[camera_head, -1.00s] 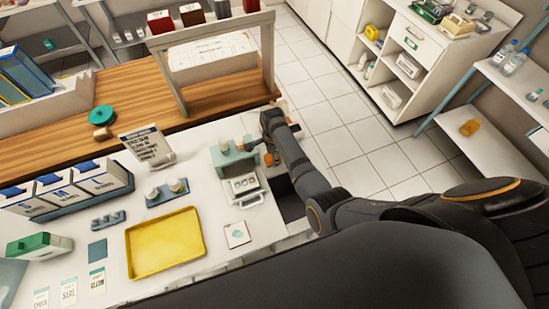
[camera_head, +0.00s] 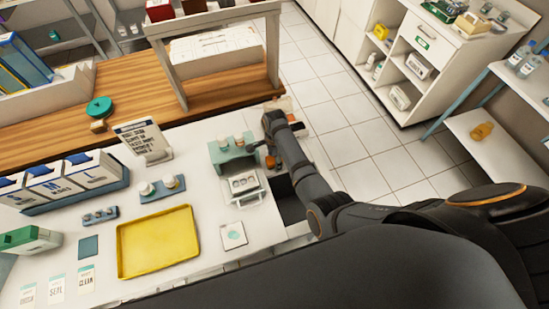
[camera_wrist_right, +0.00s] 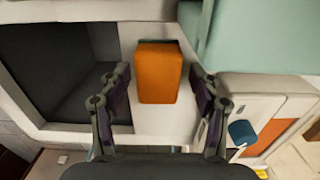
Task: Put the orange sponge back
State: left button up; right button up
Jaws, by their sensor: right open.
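The orange sponge (camera_wrist_right: 160,75) is a small block on a pale surface in the right wrist view. My right gripper (camera_wrist_right: 159,88) is open, with one finger on each side of the sponge and a visible gap on both sides. In the head view, a small orange patch (camera_head: 270,162) shows below the end of my right arm, beside the teal box; the gripper's fingers are hard to make out there. My left gripper is not in view.
A dark basin (camera_wrist_right: 60,70) lies left of the sponge, and a teal box (camera_wrist_right: 255,40) stands to its right. A white unit with a blue knob (camera_wrist_right: 242,132) is at lower right. On the counter are a yellow tray (camera_head: 158,241) and a white card (camera_head: 233,236).

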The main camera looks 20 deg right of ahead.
jog(key=shift+r, duration=0.15)
notch_tip(320, 180, up, 10)
jog(key=p, duration=0.9)
jog(key=shift+f, duration=0.2)
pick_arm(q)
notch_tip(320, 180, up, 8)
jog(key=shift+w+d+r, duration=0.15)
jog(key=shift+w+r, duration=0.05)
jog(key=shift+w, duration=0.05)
pick_arm(e)
jog(key=shift+r, duration=1.25)
jog(key=shift+f, duration=0.1)
